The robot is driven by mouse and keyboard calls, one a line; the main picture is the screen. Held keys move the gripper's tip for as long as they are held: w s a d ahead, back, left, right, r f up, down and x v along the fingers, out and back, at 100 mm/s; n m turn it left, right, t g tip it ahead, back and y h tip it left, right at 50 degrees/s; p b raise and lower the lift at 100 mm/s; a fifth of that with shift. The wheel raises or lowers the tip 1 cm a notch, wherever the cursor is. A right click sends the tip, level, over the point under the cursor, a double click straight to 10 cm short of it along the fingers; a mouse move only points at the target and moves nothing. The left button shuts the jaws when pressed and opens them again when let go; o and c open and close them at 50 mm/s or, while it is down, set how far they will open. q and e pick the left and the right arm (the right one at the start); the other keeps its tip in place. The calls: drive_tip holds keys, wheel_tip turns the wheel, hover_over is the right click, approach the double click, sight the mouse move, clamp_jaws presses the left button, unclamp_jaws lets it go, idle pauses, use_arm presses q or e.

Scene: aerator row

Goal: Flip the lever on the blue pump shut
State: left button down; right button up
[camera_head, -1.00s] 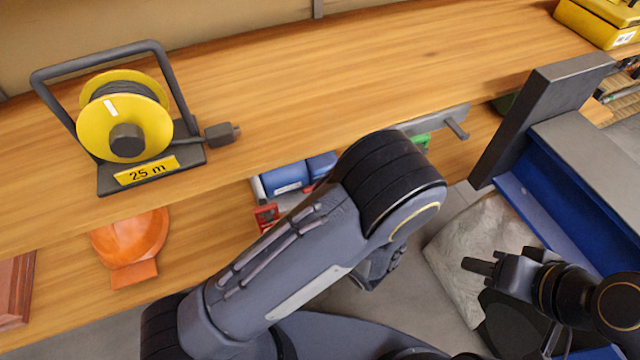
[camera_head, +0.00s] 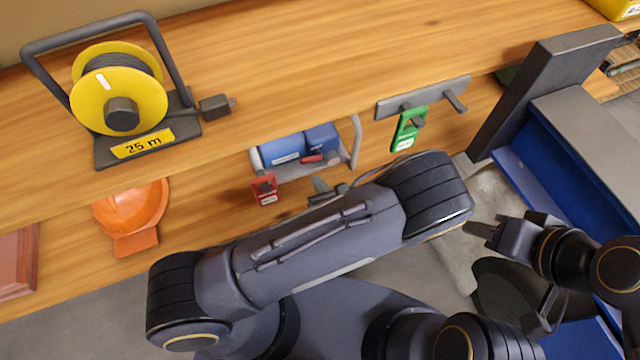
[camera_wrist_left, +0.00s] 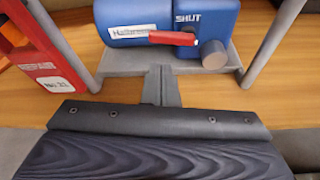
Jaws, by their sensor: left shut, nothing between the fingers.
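The blue pump (camera_head: 283,151) sits on a grey bracket under the bench top. It also shows in the left wrist view (camera_wrist_left: 137,14), with a white label and the word SHUT on its right block. Its red lever (camera_wrist_left: 173,38) lies roughly level across the front, left of a grey round knob (camera_wrist_left: 213,55); the lever is small in the head view (camera_head: 313,159). My left gripper (camera_head: 320,185) is shut and empty, just in front of and below the pump. In the left wrist view its fingertips (camera_wrist_left: 160,72) point at the bracket, below the lever. My right gripper (camera_head: 477,230) is off to the right; its finger gap is unclear.
A red tag (camera_head: 264,189) hangs left of the pump and a green tag (camera_head: 407,130) right of it. Grey bars (camera_head: 355,140) flank the pump. A yellow cable reel (camera_head: 120,95) stands on the bench top (camera_head: 300,70). An orange helmet (camera_head: 130,208) is at left.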

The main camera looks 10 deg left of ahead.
sight(314, 159)
use_arm(q)
drive_tip(key=b+x, duration=0.1)
drive_tip(key=x, duration=0.6)
drive_tip(key=shift+s+r+m+p, duration=0.1)
drive_tip(key=shift+r+m+p, duration=0.2)
drive_tip(key=shift+m, duration=0.1)
idle(0.3)
drive_tip(key=shift+r+m+g+y+p, duration=0.3)
drive_tip(key=shift+r+m+y+p, duration=0.1)
drive_tip(key=shift+m+y+p, duration=0.25)
drive_tip(key=shift+d+r+m+y+p, duration=0.15)
drive_tip(key=shift+r+m+y+p, duration=0.35)
drive_tip(key=shift+m, duration=0.55)
drive_tip(key=m, duration=0.1)
drive_tip(key=m+y, duration=0.1)
drive_tip(key=shift+w+d+r+m+g, duration=0.2)
drive_tip(key=shift+w+r+m+g, duration=0.1)
drive_tip(key=shift+r+m, duration=0.1)
drive_tip(key=m+y, duration=0.1)
drive_tip(key=d+r+m, duration=0.1)
drive_tip(key=m, duration=0.1)
drive_tip(key=shift+w+y, duration=0.2)
drive_tip(key=shift+y, duration=0.15)
drive_tip(key=shift+s, duration=0.1)
